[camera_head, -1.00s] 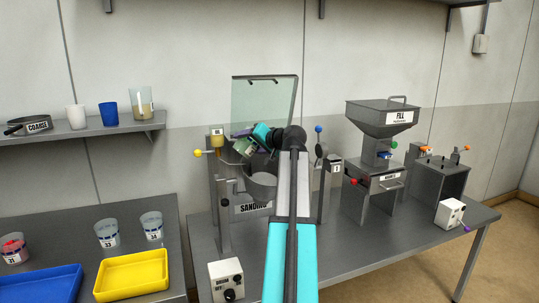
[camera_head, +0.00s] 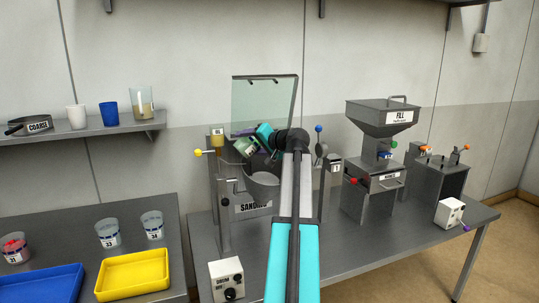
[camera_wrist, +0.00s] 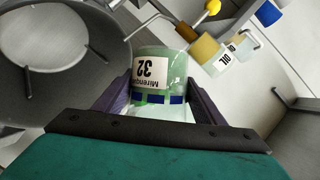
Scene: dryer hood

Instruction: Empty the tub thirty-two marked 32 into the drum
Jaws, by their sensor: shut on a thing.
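My gripper (camera_wrist: 158,95) is shut on the tub marked 32 (camera_wrist: 152,67), one purple finger on each side of it. The tub is clear with a greenish tint, its label upside down in the wrist view and a row of blue marks beside the label. In the head view the tub (camera_head: 244,147) is tilted above the grey drum (camera_head: 265,190). The drum's round interior (camera_wrist: 60,75) shows at the left of the wrist view, beside the tub. I cannot see whether anything is falling from the tub.
A clear lid (camera_head: 263,105) stands raised behind the drum. A post with a yellow knob (camera_head: 198,153) stands at its left and a blue-knobbed lever (camera_head: 318,129) at its right. Other tubs (camera_head: 108,233) and a yellow tray (camera_head: 131,275) are on the left table.

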